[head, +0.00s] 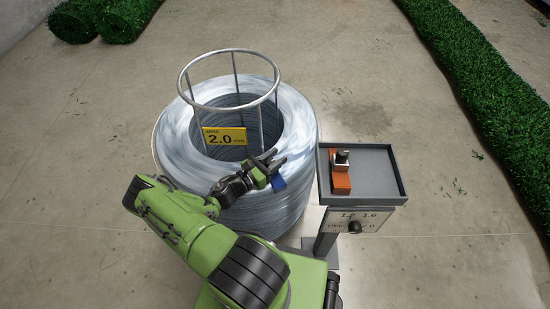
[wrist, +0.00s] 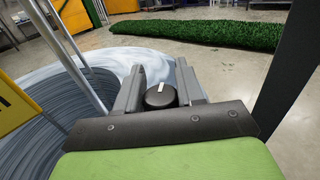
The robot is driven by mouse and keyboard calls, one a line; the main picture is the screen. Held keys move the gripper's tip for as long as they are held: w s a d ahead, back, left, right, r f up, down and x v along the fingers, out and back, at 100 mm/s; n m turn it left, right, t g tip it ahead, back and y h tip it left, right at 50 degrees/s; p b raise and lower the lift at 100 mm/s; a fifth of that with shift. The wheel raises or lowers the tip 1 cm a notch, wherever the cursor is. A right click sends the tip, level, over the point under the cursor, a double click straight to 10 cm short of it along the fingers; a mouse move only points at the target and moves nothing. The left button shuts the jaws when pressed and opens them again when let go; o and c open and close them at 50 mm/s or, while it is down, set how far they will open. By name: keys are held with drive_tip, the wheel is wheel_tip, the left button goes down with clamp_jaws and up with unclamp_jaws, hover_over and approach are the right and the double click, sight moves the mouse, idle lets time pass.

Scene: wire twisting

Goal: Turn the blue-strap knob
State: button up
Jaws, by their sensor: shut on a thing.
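My gripper (head: 280,156) is in front of the right side of the wire coil, left of the grey stand. A blue strap (head: 278,183) hangs just below its fingers in the head view. In the wrist view, a round black knob (wrist: 160,97) with a white mark on top sits between the two fingers of my gripper (wrist: 159,70). The gripper is shut on it. The strap does not show in the wrist view. A black dial (head: 354,227) is on the stand's front panel, among printed numbers, to the right of and below my gripper.
The wire coil (head: 301,133) has a metal cage (head: 181,79) and a yellow 2.0 label (head: 224,137). The grey tray (head: 397,168) on the stand holds an orange block (head: 341,183) with a black-and-silver piece (head: 341,157). Green turf (head: 490,80) lies at right.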

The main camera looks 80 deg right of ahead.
drive_tip(key=shift+m+g+y, duration=0.4)
drive_tip(key=shift+g, duration=0.1)
drive_tip(key=o, duration=1)
drive_tip(key=shift+c, duration=0.2)
drive_tip(key=p+v, duration=0.2)
drive_tip(key=v, duration=1.4)
drive_tip(key=shift+s, duration=0.1)
